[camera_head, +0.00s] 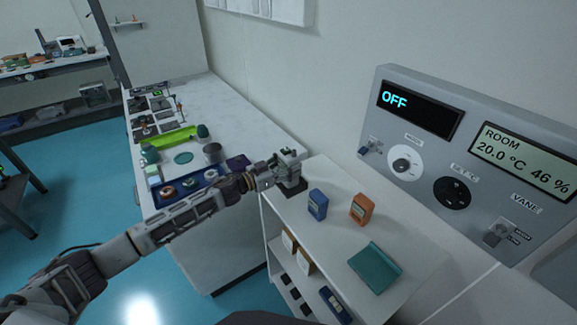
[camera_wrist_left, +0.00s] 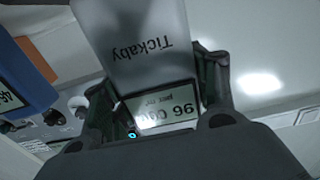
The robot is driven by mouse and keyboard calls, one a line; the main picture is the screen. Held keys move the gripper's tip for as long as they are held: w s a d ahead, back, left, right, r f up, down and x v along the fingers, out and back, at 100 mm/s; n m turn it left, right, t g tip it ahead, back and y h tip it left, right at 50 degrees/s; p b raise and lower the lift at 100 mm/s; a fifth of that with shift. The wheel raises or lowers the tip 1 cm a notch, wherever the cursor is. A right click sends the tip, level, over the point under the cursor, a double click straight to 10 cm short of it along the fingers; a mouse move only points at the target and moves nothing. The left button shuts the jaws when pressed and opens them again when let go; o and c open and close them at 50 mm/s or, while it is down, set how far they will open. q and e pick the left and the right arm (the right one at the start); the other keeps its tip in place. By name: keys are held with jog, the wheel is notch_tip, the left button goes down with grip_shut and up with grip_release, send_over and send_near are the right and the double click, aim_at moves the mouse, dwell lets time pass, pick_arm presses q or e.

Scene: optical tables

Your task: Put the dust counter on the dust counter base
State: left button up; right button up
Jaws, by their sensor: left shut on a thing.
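My left gripper (camera_head: 283,172) is at the back left corner of the white shelf unit's top. It is shut on a grey device, the dust counter (camera_wrist_left: 145,45), marked "Tickaby", with a small lit display. In the head view, the gripper mostly hides the counter. A flat dark block (camera_head: 292,191), apparently the dust counter base, lies on the shelf top just under the gripper. I cannot tell whether the counter touches it. My right gripper is not in view.
A blue device (camera_head: 318,204) and an orange device (camera_head: 361,208) stand to the right on the shelf top (camera_head: 335,245). A teal flat item (camera_head: 375,268) lies nearer the front. A control panel (camera_head: 480,160) is on the wall. A blue tray (camera_head: 206,188) sits on the left bench.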

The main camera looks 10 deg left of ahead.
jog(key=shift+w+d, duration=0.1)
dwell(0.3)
pick_arm(q)
jog(key=o, duration=1.3)
jog(key=shift+f, duration=0.1)
jog(key=shift+o, duration=0.5)
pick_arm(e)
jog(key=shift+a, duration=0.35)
pick_arm(q)
jog(key=shift+v, duration=1.15)
jog(key=shift+b+v, duration=0.35)
jog(key=shift+v, duration=1.55)
send_near(282, 167)
jog(key=shift+w+d+b, duration=0.1)
jog(key=shift+d+b, duration=0.15)
jog(key=shift+b, duration=0.05)
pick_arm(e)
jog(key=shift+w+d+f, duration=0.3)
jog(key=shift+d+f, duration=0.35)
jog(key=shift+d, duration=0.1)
